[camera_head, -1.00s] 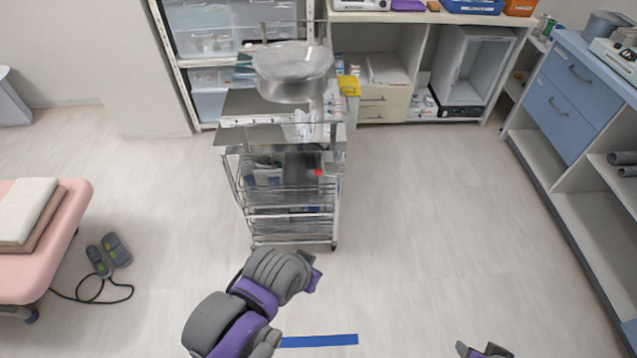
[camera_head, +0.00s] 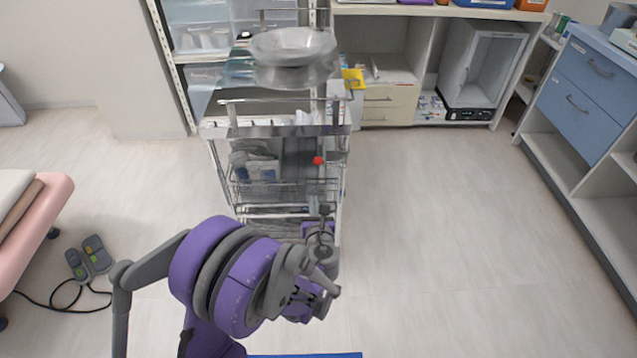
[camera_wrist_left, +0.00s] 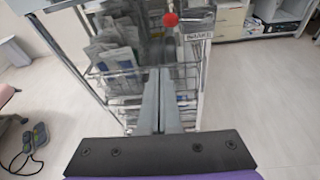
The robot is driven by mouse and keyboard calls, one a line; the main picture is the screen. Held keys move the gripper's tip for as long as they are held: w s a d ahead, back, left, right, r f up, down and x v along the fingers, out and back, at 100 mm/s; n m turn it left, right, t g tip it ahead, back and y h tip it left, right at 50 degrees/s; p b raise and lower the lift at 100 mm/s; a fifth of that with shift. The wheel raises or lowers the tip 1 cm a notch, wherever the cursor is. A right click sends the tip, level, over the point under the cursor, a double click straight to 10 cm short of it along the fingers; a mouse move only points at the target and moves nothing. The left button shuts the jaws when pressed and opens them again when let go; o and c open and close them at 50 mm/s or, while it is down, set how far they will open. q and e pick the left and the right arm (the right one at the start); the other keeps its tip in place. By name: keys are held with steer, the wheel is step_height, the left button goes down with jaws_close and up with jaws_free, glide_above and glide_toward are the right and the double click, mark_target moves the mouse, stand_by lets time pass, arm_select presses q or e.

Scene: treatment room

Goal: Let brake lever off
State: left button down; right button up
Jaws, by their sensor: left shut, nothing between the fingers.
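The brake lever's red round knob (camera_head: 318,160) shows at the front right of the metal trolley (camera_head: 275,132). In the left wrist view the red knob (camera_wrist_left: 170,19) is at the top middle, beside a small label (camera_wrist_left: 199,36) that seems to read "BRAKE". The lever's stem is hard to make out. My left gripper (camera_head: 325,210) is in front of the trolley, below the knob in the picture. In the left wrist view its two fingers (camera_wrist_left: 161,72) are together and empty, pointing towards the trolley, apart from the knob. My right gripper is not in view.
A steel basin (camera_head: 292,47) stands on the trolley's top, and wire baskets (camera_head: 262,187) hold packets below. A pink couch (camera_head: 40,205) and a foot pedal (camera_head: 88,258) are at the left. Blue drawers (camera_head: 585,85) stand at the right. The floor right of the trolley is clear.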

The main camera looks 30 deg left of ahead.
arm_select(q)
steer(key=shift+w+f+m+t, duration=0.15)
steer(key=shift+w+f+m, duration=0.15)
steer(key=shift+f+m, duration=0.3)
steer(key=shift+w+f+m+t, duration=0.15)
steer(key=shift+w+f+m, duration=0.1)
steer(key=shift+f+m, duration=0.3)
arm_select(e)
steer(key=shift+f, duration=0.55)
arm_select(q)
steer(key=shift+r, duration=0.1)
steer(key=w+a+r, duration=0.1)
steer(key=w+a, duration=0.4)
steer(key=w, duration=0.5)
steer(key=shift+a+r+b, duration=0.15)
steer(key=shift+a+b, duration=0.15)
steer(key=shift+b, duration=0.1)
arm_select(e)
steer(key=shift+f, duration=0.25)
